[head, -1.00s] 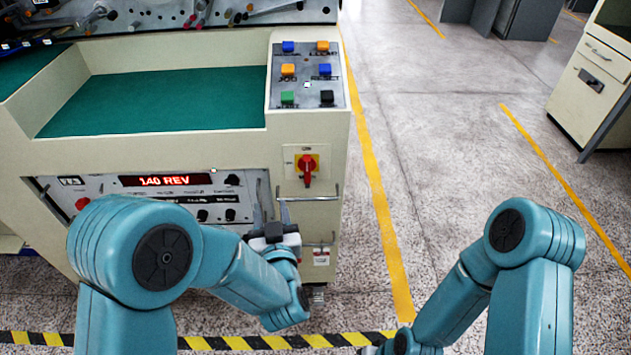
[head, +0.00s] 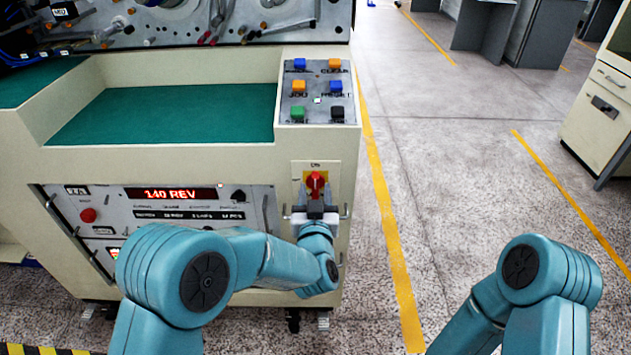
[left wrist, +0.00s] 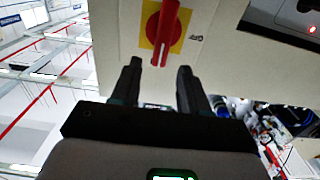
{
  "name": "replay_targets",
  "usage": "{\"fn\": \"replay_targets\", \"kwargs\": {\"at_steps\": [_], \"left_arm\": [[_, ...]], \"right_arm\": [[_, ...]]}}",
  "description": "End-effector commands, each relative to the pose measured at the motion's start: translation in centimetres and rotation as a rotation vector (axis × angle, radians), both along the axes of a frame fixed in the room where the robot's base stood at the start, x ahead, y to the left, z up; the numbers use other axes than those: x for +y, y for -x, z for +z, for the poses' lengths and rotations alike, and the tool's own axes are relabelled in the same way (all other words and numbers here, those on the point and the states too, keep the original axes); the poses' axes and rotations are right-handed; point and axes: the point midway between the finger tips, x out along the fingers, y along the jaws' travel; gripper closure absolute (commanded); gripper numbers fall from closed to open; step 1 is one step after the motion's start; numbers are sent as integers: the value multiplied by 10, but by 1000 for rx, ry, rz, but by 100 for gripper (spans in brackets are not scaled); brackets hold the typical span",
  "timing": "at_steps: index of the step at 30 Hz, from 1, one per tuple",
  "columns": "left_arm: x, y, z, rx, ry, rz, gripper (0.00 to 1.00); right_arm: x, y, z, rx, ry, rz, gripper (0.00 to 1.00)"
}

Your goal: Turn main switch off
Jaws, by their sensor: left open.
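The main switch (head: 316,181) is a red rotary handle on a yellow plate, on the cream front of the machine below the button panel. In the head view its handle looks upright. My left gripper (head: 317,194) is right at the switch, its two fingers pointing up at it and partly covering its lower part. In the left wrist view the red handle (left wrist: 164,38) lies ahead, and its tip reaches toward the gap between the open fingers (left wrist: 159,78). I cannot tell whether the fingers touch it. My right gripper is out of view.
The button panel (head: 318,99) with several coloured buttons is above the switch. A display panel (head: 165,195) reading 140 REV is to the left. Metal handles stick out near the gripper. The floor right of the yellow line (head: 388,220) is free.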

Motion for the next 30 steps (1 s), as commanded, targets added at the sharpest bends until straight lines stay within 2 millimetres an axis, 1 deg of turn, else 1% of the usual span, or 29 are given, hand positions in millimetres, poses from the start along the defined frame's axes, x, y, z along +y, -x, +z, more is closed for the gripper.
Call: {"fn": "replay_targets", "kwargs": {"at_steps": [1,3,7,12,18,20,21,22,23,30], "left_arm": [[0,-10,0,0,1,2,55],[-1,-20,0,0,0,0,55],[-1,-34,0,-1,0,0,55],[-1,-39,-1,1,0,-1,55],[-1,-39,0,1,0,-1,55],[-1,-39,0,1,0,-1,75],[-1,-39,0,1,0,-1,88],[-1,-39,0,1,0,-1,98],[-1,-39,0,1,0,-1,100],[-1,-39,-1,0,9,-1,100]], "right_arm": [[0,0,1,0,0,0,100],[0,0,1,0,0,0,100],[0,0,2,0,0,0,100],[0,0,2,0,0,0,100],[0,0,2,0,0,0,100],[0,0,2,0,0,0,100],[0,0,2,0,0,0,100],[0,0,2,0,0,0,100],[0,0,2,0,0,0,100],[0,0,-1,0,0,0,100]]}}
